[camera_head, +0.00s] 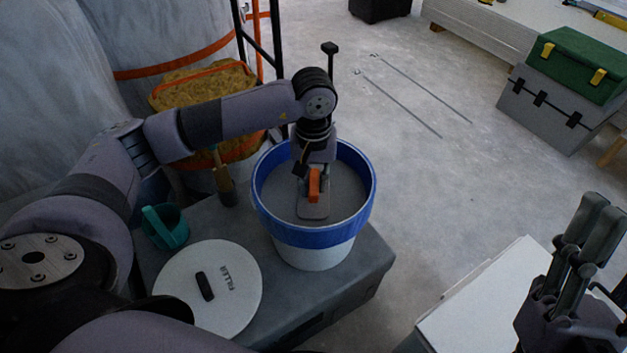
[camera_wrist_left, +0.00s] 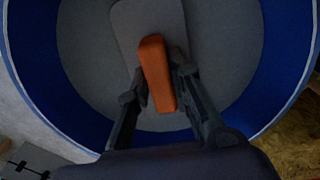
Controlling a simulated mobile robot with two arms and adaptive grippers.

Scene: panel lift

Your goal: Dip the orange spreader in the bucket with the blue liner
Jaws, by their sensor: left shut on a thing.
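The orange spreader (camera_head: 314,186) has an orange handle on a flat grey plate. My left gripper (camera_head: 312,170) is shut on its handle and holds it inside the bucket's mouth, over grey filler. In the left wrist view the handle of the spreader (camera_wrist_left: 157,73) is between the fingers of my left gripper (camera_wrist_left: 157,88). I cannot tell whether the plate touches the filler. The white bucket with the blue liner (camera_head: 312,238) stands upright; its liner (camera_wrist_left: 288,75) rings the wrist view. My right gripper (camera_head: 585,235) is at the lower right, apart from the bucket; its opening is unclear.
A grey box (camera_head: 345,290) carries the bucket, a white lid marked filler (camera_head: 225,290) and a teal cup (camera_head: 165,228). A brush (camera_head: 222,180) is left of the bucket. A white surface (camera_head: 480,310) is at the lower right. Green and grey toolboxes (camera_head: 570,65) are behind; the floor between is mostly clear.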

